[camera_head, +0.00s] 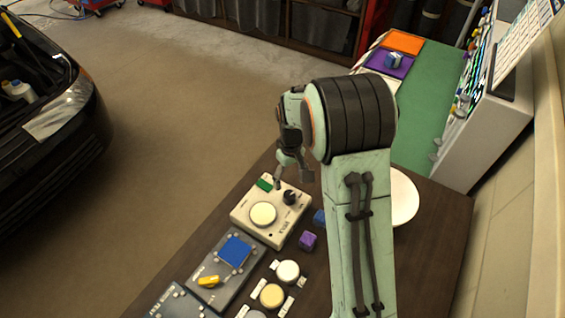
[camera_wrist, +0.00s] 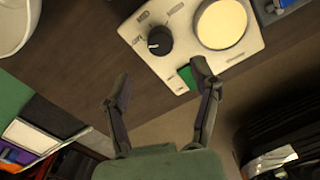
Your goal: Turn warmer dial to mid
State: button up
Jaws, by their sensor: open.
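The warmer is a cream box (camera_head: 243,216) with a round pale plate (camera_head: 263,214), a green patch (camera_head: 265,184) and a black dial (camera_head: 291,197). In the wrist view the box (camera_wrist: 188,51) is at the top, with the dial (camera_wrist: 159,41) left of the round plate (camera_wrist: 221,24). The dial has a light pointer line; its labels are too small to read surely. In the head view my gripper (camera_head: 293,179) is above the box's far edge, beside the dial.
A grey panel with a blue square (camera_head: 235,251) and yellow knob (camera_head: 209,281) sits nearer. A white plate (camera_head: 404,197) is partly behind my arm.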

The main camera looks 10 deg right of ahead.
aim_at(289, 194)
notch_tip(289, 194, down, 7)
jog(key=shift+s+f, duration=0.1)
dwell(0.3)
grip_shut()
